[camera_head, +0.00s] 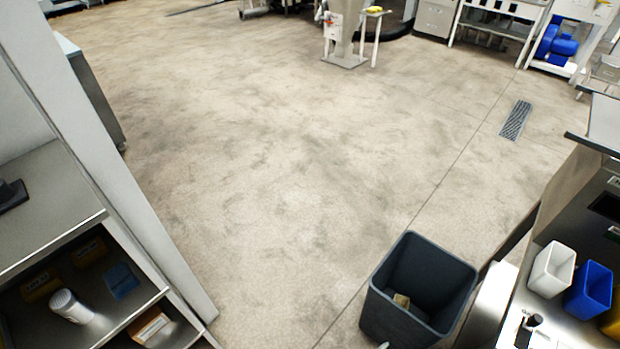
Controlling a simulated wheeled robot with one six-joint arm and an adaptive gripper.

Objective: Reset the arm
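My gripper and arm do not clearly show in the head view. A small pale shape lies at the bottom edge in front of the bin, too small to tell what it is. No object named by the task shows.
A dark grey bin (376,318) with a small tan item inside stands at the lower right. Metal shelves (60,238) and a pale post (105,170) are on the left. A counter at right holds a white bin (551,270) and blue bin (589,290). The middle floor (280,170) is clear.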

